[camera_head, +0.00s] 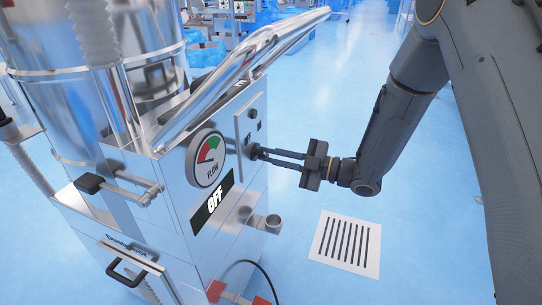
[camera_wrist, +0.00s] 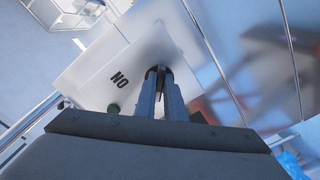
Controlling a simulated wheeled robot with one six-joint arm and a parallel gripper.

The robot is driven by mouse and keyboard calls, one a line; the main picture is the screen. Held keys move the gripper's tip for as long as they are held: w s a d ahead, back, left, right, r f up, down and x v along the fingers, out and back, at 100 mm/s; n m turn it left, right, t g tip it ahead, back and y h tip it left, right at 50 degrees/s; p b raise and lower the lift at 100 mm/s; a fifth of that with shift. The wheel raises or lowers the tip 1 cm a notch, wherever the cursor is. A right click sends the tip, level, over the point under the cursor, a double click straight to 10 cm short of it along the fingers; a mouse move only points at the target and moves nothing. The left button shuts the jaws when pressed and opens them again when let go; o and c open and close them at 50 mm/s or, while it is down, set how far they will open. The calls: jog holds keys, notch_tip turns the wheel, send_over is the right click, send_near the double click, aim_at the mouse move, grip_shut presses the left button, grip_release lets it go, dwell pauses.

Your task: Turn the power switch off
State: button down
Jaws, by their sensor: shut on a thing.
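The power switch is a dark knob (camera_head: 254,152) on a pale switch plate (camera_head: 243,128) on the steel machine's side. My gripper (camera_head: 262,152) reaches it from the right, with its two fingers shut on the knob. In the wrist view my gripper (camera_wrist: 159,76) meets the dark knob at the plate (camera_wrist: 105,62); most of the knob is hidden by the fingers. The letters beside it read "ON", upside down in that view. A green round light (camera_head: 252,114) sits above the knob. A black "OFF" display (camera_head: 213,203) is below the flow gauge.
A flow gauge (camera_head: 206,158) is left of the switch. A polished handrail (camera_head: 240,75) runs above it. A small bracket with cups (camera_head: 262,220) juts out below. A striped floor sheet (camera_head: 346,244) lies on clear blue floor.

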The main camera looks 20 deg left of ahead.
jog(key=c, duration=1.8)
grip_release()
jog(key=shift+c, duration=0.2)
jog(key=shift+d, duration=0.1)
jog(key=d+p, duration=0.1)
jog(key=d, duration=0.6)
jog(key=shift+s+d, duration=0.3)
